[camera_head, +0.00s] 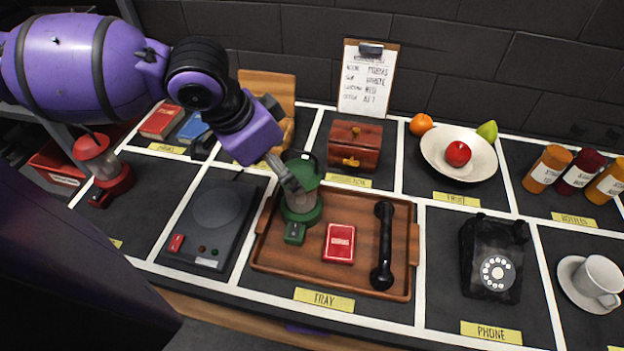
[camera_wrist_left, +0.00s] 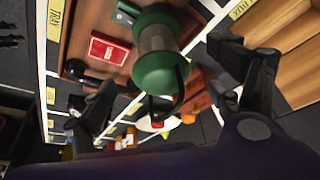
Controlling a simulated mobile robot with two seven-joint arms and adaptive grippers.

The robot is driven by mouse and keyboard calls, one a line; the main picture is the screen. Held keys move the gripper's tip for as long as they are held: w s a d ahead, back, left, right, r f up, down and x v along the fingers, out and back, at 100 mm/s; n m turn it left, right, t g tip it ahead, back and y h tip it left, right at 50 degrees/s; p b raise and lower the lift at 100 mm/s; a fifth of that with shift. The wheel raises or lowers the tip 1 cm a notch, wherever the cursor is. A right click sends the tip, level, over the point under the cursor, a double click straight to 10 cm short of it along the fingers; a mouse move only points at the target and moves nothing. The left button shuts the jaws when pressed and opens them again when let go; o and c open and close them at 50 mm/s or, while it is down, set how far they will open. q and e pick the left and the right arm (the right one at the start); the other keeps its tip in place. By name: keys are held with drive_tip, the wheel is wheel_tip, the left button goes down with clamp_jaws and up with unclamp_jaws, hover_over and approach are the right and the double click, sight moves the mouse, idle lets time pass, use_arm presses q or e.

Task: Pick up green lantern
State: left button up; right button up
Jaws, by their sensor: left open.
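The green lantern (camera_head: 301,207) stands upright on the left part of the wooden tray (camera_head: 270,257), with a small green block on its front. In the left wrist view the lantern (camera_wrist_left: 161,70) shows its green cap and dark handle between my fingers. My left gripper (camera_head: 246,172) is open and empty, above and to the left of the lantern. One finger overlaps the lantern's upper left side in the head view; whether it touches, I cannot tell. My right gripper is not in view.
A red card pack (camera_head: 339,243) and a black handset (camera_head: 383,246) lie on the tray. A dark flat device (camera_head: 215,222) is left of it; a red lantern (camera_head: 104,168) stands farther left. A wooden box (camera_head: 353,146) and a clipboard (camera_head: 367,79) stand behind.

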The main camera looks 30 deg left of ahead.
sight(293, 173)
use_arm(q)
drive_tip(key=x, duration=0.1)
drive_tip(key=b+x, duration=0.1)
drive_tip(key=shift+s+d+f, duration=0.15)
drive_tip(key=shift+d+f, duration=0.05)
drive_tip(key=shift+f, duration=0.15)
drive_tip(key=w+f, duration=0.1)
drive_tip(key=w+d+f, duration=0.1)
drive_tip(key=shift+w+d+f+b, duration=0.15)
drive_tip(key=shift+d+f+b, duration=0.05)
drive_tip(key=shift+f+b, duration=0.2)
drive_tip(key=shift+w+f, duration=0.2)
drive_tip(key=shift+f, duration=0.25)
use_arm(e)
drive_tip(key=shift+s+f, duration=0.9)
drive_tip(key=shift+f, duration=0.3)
use_arm(q)
drive_tip(key=shift+c, duration=0.6)
drive_tip(key=c, duration=0.3)
drive_tip(key=shift+r, duration=0.1)
drive_tip(key=c, duration=1.7)
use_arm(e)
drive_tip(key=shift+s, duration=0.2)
